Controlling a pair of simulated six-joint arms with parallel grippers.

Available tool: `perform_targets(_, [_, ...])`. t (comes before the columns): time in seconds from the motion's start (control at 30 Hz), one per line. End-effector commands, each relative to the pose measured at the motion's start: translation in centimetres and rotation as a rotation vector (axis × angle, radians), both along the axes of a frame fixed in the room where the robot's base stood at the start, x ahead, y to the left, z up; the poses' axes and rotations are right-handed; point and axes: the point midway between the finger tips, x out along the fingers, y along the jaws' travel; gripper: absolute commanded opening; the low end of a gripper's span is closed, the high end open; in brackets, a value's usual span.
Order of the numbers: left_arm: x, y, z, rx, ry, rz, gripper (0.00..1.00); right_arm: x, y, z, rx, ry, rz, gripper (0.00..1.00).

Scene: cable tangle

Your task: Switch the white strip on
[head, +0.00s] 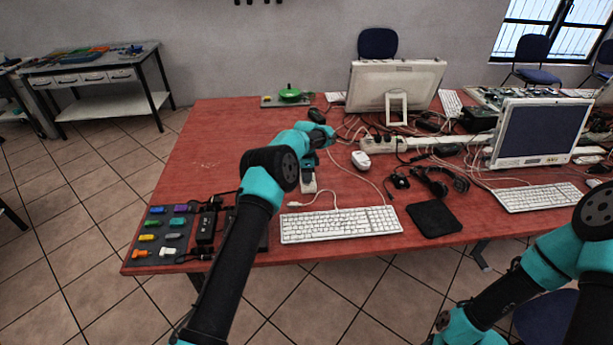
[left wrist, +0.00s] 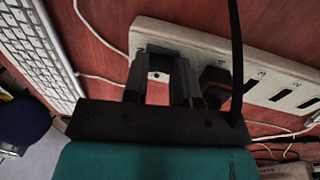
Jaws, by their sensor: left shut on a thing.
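The white strip (left wrist: 285,98) runs diagonally across the left wrist view, with a row of dark, numbered sockets. In the head view a short white end (head: 309,184) shows below my left gripper (head: 310,165). In the left wrist view my left gripper (left wrist: 160,88) is down at the strip's near end, its two dark fingers closed on it. Which part they grip is hidden, and no switch can be made out clearly. A dark plug with orange-brown (left wrist: 213,78) sits in the strip beside the right finger. My right gripper is outside both views.
A white keyboard (head: 340,225) lies in front of the strip. Another long white strip (head: 425,143) with plugs and tangled cables lies at the back right.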

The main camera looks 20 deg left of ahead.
Motion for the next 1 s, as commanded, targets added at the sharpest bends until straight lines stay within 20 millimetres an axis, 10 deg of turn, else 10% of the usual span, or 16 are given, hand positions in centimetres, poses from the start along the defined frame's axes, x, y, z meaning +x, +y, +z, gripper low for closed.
perform_targets(1.0, [-0.51, -0.17, 0.0, 0.105, -0.219, 0.0, 0.02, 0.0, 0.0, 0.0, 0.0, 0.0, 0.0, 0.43])
